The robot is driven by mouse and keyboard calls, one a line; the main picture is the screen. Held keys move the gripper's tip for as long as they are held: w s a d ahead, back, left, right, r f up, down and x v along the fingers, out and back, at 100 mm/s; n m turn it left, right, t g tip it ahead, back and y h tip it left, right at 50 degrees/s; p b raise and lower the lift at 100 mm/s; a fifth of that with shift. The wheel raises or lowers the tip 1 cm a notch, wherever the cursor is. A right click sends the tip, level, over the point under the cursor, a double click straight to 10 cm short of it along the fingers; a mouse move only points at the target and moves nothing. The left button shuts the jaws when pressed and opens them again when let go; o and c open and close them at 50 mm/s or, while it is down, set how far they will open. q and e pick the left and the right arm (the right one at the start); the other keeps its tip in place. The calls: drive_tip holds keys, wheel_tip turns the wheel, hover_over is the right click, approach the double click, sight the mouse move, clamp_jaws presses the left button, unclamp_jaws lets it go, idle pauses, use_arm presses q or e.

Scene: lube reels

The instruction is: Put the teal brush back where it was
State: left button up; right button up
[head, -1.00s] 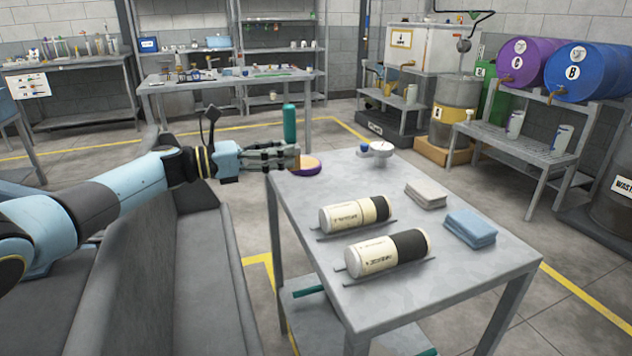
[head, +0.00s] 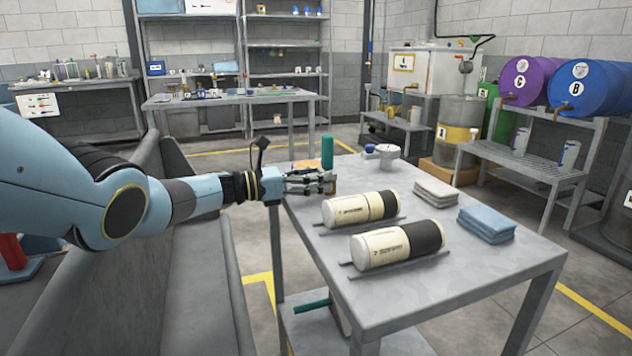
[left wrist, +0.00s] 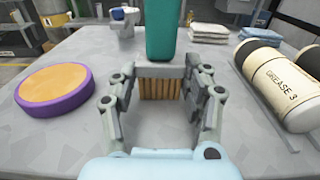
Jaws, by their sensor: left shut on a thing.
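I cannot tell whether the bristles touch the tabletop. A round purple pad with an orange top (left wrist: 55,88) lies to the left of the brush in the left wrist view. In the head view the gripper partly hides it. My right gripper is not in view.
Two cream-and-black grease cartridges (head: 360,208) (head: 397,246) lie in holders on the table. Grey cloths (head: 436,192) and blue cloths (head: 487,223) are stacked to the right. A white device (head: 383,155) stands at the far edge. A teal rod (head: 311,306) is on the lower shelf.

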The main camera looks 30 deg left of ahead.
use_arm(q)
drive_tip(key=shift+f, duration=0.15)
drive_tip(key=o, duration=1.3)
drive_tip(key=shift+o, duration=0.2)
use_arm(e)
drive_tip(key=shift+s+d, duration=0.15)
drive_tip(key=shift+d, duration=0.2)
use_arm(q)
drive_tip(key=shift+s+a+r, duration=0.15)
drive_tip(key=shift+a+r, duration=0.05)
drive_tip(key=shift+r, duration=0.05)
drive_tip(key=p+v, duration=0.2)
drive_tip(key=v, duration=0.4)
drive_tip(key=shift+s+a+p, duration=0.15)
drive_tip(key=shift+p, duration=0.15)
drive_tip(key=shift+s+a+f, duration=0.1)
drive_tip(key=shift+s+a, duration=0.05)
drive_tip(key=shift+s, duration=0.1)
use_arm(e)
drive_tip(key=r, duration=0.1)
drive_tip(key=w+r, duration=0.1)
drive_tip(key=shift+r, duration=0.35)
